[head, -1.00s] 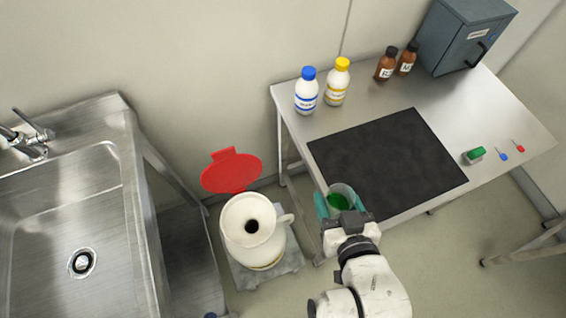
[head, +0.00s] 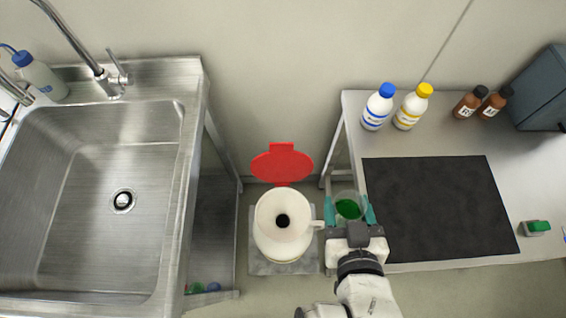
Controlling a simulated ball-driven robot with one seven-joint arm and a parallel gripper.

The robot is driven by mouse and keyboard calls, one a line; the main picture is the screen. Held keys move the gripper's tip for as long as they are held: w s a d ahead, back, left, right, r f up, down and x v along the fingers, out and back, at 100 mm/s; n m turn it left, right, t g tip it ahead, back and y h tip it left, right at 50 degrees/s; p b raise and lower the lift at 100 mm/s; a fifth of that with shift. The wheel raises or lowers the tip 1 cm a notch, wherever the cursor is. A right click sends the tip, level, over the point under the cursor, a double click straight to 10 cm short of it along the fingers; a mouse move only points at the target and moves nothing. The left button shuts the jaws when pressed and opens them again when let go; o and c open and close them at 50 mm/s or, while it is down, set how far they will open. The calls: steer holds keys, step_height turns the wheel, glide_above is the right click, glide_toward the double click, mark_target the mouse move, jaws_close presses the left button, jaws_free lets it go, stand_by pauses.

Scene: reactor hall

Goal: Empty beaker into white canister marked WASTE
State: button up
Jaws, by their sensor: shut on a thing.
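The white canister (head: 268,241) stands on a grey slab on the floor between sink and bench. Its red lid (head: 282,163) is swung open at the back, and a wide cream funnel mouth with a dark hole faces up. No WASTE marking is readable from here. My gripper (head: 349,212) is shut on a clear beaker (head: 346,196) with green liquid in it, its teal fingers on either side. The beaker looks upright and is just right of the canister, beside its handle, not over the opening.
A steel sink (head: 190,140) is on the left. The steel bench (head: 355,110) on the right bears a black mat (head: 440,205), a blue-capped bottle (head: 378,107), a yellow-capped bottle (head: 413,107) and two brown bottles (head: 470,103). The bench's left edge is close to the beaker.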

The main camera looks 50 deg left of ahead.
steer(key=shift+s+a+r+n+t+h, duration=0.15)
steer(key=shift+s+a+r+n+h, duration=0.1)
steer(key=shift+a+n+h, duration=0.2)
steer(key=shift+s+a+r+n+t+h, duration=0.15)
steer(key=shift+s+a+r+n+h, duration=0.05)
steer(key=shift+a+n+h, duration=0.2)
steer(key=shift+s+a+r+n+t+h+b, duration=0.35)
steer(key=shift+a+r+n+t+h, duration=0.2)
steer(key=shift+r+n+h, duration=0.4)
steer(key=shift+s+a+r+n+t+h+b, duration=0.3)
steer(key=shift+a+r+n+t+h, duration=0.35)
steer(key=shift+n, duration=0.55)
steer(key=shift+d+h, duration=0.1)
steer(key=shift+h, duration=0.15)
steer(key=shift+r+n+h, duration=0.3)
steer(key=shift+r+n, duration=0.05)
steer(key=shift+n, duration=0.35)
steer(key=shift+s+a+r+n+t+h+b, duration=0.2)
steer(key=shift+a+r+n+t+h+b, duration=0.15)
steer(key=shift+n+t, duration=0.2)
steer(key=shift+s+a+r+n+t+h, duration=0.25)
steer(key=shift+s+a+n+t, duration=0.1)
steer(key=shift+a, duration=0.2)
